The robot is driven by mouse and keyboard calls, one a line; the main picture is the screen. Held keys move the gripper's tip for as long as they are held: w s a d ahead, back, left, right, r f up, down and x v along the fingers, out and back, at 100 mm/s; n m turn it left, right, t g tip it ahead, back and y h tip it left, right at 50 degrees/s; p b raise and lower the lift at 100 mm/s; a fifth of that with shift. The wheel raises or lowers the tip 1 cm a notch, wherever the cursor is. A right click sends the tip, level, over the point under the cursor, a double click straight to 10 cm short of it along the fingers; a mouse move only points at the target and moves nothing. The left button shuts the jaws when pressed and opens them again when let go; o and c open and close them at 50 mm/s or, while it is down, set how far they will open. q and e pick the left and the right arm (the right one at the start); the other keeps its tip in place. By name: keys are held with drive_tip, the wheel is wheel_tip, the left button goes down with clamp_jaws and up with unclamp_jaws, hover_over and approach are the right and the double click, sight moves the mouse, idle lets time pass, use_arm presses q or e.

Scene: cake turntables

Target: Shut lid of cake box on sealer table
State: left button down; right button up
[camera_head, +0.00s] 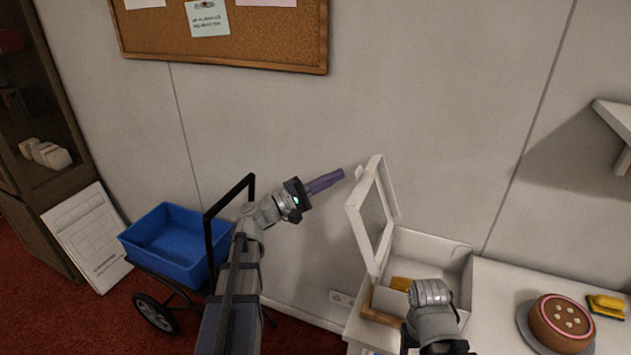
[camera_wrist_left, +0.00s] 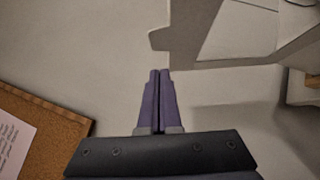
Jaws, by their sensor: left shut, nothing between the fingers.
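The white cake box (camera_head: 452,262) sits on the white table with its windowed lid (camera_head: 391,196) standing up, open, along its left side. A small tab (camera_head: 359,172) sticks out from the lid's edge. In the left wrist view the lid (camera_wrist_left: 285,52) and its tab (camera_wrist_left: 160,40) lie just ahead of the fingertips. My left gripper (camera_head: 341,175) is shut and empty, left of the lid by the tab; it also shows in the left wrist view (camera_wrist_left: 160,72). Touching or apart is hard to tell. My right arm covers the box's front; its gripper is hidden.
A chocolate cake (camera_head: 561,322) on a turntable and a yellow sponge-like item (camera_head: 606,305) stand to the right. A wooden piece (camera_head: 380,317) lies before the box. A blue cart tub (camera_head: 172,243) stands left. A wall shelf (camera_head: 616,125) juts out at right.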

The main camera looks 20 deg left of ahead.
sight(359, 169)
use_arm(q)
drive_tip(key=shift+s+d+r+p, duration=0.1)
drive_tip(key=shift+d+r+p, duration=0.2)
drive_tip(key=shift+d, duration=0.45)
drive_tip(key=shift+s+d+r+p, duration=0.1)
drive_tip(key=shift+d+r, duration=0.25)
drive_tip(key=shift+d, duration=0.4)
